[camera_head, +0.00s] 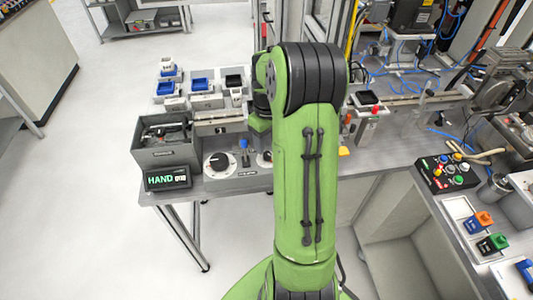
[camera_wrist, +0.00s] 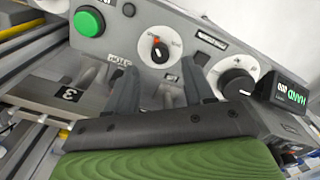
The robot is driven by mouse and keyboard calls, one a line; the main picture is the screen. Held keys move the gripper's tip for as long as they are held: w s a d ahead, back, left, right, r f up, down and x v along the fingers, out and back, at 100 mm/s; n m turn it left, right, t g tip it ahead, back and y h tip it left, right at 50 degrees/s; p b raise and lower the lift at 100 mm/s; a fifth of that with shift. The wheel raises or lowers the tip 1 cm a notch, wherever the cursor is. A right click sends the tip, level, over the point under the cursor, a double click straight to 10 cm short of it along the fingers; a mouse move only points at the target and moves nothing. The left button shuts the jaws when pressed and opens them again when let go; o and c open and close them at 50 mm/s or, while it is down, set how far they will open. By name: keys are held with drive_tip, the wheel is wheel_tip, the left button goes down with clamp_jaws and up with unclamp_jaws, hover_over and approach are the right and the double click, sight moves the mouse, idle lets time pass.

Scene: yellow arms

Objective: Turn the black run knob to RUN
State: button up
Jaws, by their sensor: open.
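In the wrist view, a small black knob (camera_wrist: 160,50) with a red-orange mark sits on a round white dial on the grey panel. A larger black knob (camera_wrist: 237,84) on a white dial is to its right. Their labels are too small to read, so I cannot tell for certain which is the run knob. My gripper (camera_wrist: 160,74) is open and empty, its two dark fingers apart, with the small knob just beyond and between their tips. In the head view the larger knob (camera_head: 217,163) shows left of my arm; a second dial (camera_head: 265,158) is partly hidden by it.
A HAND display (camera_head: 168,178) stands at the panel's left, below a grey bin (camera_head: 165,154). A blue-topped switch (camera_head: 244,146) sits between the dials. A green button (camera_wrist: 88,21) is on the panel in the wrist view. Small blue and black trays are behind.

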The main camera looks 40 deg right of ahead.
sight(267, 154)
wheel_tip(267, 154, down, 5)
drive_tip(key=shift+r+b, duration=0.1)
drive_tip(key=shift+b, duration=0.2)
drive_tip(key=shift+c, duration=0.5)
clamp_jaws()
